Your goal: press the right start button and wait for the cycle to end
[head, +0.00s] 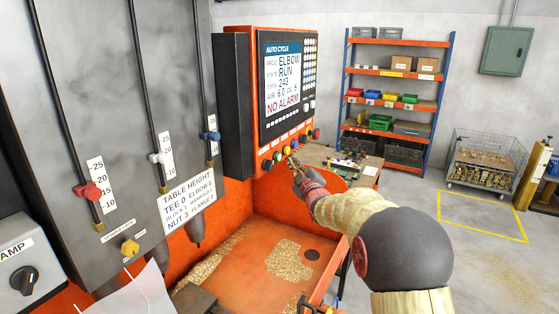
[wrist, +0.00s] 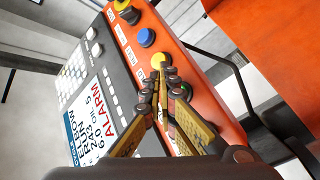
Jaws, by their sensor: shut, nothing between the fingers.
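The orange control panel (head: 291,75) has a row of coloured buttons along its lower edge. Its screen (head: 283,78) reads AUTO CYCLE, ELBOW, RUN, total 243 and NO ALARM. My gripper (head: 291,160) is shut and empty, with its fingertips close to the button row. In the wrist view, the fingertips (wrist: 160,78) are beside a yellow button (wrist: 161,61). A blue button (wrist: 146,37) is farther up the row. A green button (wrist: 185,91) is partly hidden by my gripper. I cannot tell whether the fingertips touch a button, or which button is the right start button.
Below the panel is an orange tray (head: 256,236) with brass chips (head: 288,262). The grey drilling machine (head: 95,70) stands at the left. A small bench (head: 335,158) with parts is behind my arm. Shelves (head: 398,72) and a wire cage (head: 484,160) stand at the back; the floor between is open.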

